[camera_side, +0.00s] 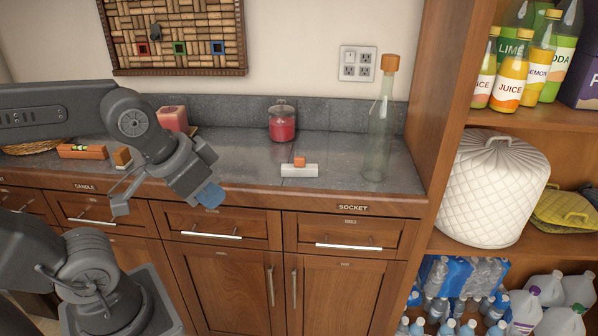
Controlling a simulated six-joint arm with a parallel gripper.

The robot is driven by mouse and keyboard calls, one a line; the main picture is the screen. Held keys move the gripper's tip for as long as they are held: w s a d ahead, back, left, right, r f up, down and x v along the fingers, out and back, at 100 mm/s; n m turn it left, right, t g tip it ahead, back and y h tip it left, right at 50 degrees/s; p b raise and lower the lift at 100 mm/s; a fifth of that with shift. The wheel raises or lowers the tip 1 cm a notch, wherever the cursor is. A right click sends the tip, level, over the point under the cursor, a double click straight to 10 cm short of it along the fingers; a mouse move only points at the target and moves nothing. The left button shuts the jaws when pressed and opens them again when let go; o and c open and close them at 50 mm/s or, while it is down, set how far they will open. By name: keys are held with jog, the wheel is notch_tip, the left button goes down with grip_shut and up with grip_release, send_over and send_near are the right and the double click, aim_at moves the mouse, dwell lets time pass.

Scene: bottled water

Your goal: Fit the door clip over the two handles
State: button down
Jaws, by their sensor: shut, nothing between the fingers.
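A white bar with an orange block on top (299,168), which looks like the door clip, rests on the grey counter near its front edge. The two handles are upright metal bars, the left handle (271,286) and the right handle (294,288), side by side on neighbouring lower cabinet doors. The doors look closed, and nothing spans the handles. My gripper (211,196) ends in blue tips and is shut and empty. It hangs in front of the drawers, left of the clip and above and left of the handles.
A clear corked bottle (377,135) and a red jar (282,122) stand on the counter (240,165). A pink candle (173,119) is behind my arm. Drawer handles (211,234) stick out above the doors. A shelf at right holds bottles and jugs.

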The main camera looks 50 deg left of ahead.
jog(key=c, duration=1.8)
grip_release()
jog(key=o, duration=1.1)
